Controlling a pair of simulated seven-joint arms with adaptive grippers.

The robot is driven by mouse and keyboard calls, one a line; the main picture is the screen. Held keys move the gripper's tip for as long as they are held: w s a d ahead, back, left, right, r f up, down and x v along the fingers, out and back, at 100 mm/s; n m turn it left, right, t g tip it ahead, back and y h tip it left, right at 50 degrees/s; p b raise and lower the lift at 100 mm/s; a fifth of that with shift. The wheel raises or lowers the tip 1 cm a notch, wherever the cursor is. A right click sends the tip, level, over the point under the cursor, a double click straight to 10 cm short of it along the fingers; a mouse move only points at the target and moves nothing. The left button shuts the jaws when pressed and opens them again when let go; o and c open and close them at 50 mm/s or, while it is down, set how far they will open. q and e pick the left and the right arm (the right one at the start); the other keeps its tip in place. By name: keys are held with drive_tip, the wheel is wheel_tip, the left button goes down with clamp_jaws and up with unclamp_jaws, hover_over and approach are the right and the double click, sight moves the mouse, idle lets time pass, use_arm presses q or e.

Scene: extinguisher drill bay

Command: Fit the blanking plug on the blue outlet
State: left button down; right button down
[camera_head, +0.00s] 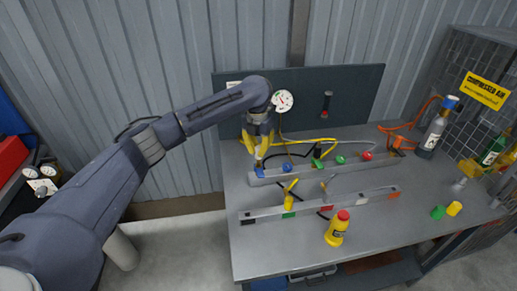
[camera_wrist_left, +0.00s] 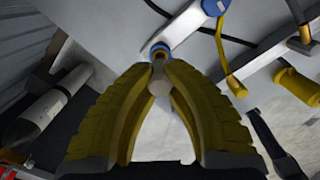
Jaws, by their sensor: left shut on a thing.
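My left gripper (camera_head: 261,156) is over the back-left of the workbench with its yellow fingers pointing down. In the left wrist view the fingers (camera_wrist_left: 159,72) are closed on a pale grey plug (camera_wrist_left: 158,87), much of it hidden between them. The blue outlet (camera_wrist_left: 159,48) is a blue ring at the end of a grey rail, right at the fingertips. In the head view the outlet (camera_head: 260,173) is at the left end of the back rail, below the fingers. The plug's tip is at the ring; I cannot tell how deep it sits. My right gripper is not in view.
Blue (camera_head: 287,168), green (camera_head: 340,159) and red (camera_head: 367,155) knobs line the back rail.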

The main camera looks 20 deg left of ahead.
sight(258, 156)
use_arm(q)
drive_tip(key=shift+f, duration=1.85)
idle(1.2)
drive_tip(key=c, duration=1.4)
unclamp_jaws()
drive_tip(key=shift+c, duration=0.2)
